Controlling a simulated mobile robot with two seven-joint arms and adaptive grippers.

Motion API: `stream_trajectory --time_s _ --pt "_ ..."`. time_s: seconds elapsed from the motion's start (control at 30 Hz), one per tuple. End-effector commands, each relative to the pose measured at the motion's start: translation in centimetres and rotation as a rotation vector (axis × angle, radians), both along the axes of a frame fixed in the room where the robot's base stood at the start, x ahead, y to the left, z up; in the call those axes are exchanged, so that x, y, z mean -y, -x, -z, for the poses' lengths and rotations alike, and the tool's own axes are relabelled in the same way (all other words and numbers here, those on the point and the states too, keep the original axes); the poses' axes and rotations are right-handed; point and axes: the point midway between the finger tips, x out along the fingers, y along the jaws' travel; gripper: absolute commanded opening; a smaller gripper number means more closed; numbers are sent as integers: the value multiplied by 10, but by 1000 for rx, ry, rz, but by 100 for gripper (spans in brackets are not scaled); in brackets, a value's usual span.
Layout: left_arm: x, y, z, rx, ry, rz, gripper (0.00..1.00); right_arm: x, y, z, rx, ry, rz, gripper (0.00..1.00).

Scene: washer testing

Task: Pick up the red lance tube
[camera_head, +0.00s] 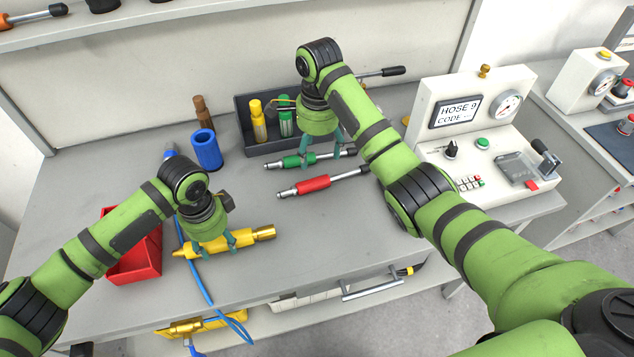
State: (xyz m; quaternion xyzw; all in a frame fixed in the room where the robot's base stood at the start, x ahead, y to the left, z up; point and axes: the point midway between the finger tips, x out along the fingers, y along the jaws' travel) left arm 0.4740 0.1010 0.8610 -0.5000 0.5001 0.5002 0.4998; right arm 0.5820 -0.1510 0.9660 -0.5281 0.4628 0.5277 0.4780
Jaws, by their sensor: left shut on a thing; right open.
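The red lance tube (312,184) lies on the grey workbench, with a red sleeve and metal ends. A similar green lance tube (296,161) lies just behind it. My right gripper (320,160) is open and points down over the green tube, behind the red one; whether its fingers touch the green tube I cannot tell. The red tube's right end is close to my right arm in the picture. My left gripper (212,249) is shut on a yellow wand-like tool (251,238) at the front left; a blue hose runs by it.
A dark tray (250,148) with yellow and green bottles stands behind the tubes. A blue cup (206,150) and brown bottle (203,112) stand left of it. A red bin (137,260) is at the left. A test console (470,125) stands at the right. The front middle bench is clear.

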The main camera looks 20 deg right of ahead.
Motion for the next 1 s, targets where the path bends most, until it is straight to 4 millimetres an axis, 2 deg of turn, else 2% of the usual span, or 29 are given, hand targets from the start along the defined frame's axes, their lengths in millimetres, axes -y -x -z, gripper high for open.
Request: stream_trajectory --time_s 0.07,0.13,0.4,0.67,0.9,1.0 --pt "1 -1 -1 2 2 1 0 5 -1 -3 -14 13 16 73" --pt "1 0 -1 1 2 1 0 7 -1 3 -19 18 21 73" --pt "1 -1 -1 2 2 1 0 7 -1 48 -20 18 21 73" --pt "1 -1 -1 2 2 0 0 6 0 69 -18 17 19 73" --pt "1 -1 -1 2 2 0 0 5 2 104 -18 17 19 73" --pt "1 -1 -1 2 2 0 0 5 2 112 -17 16 19 73"
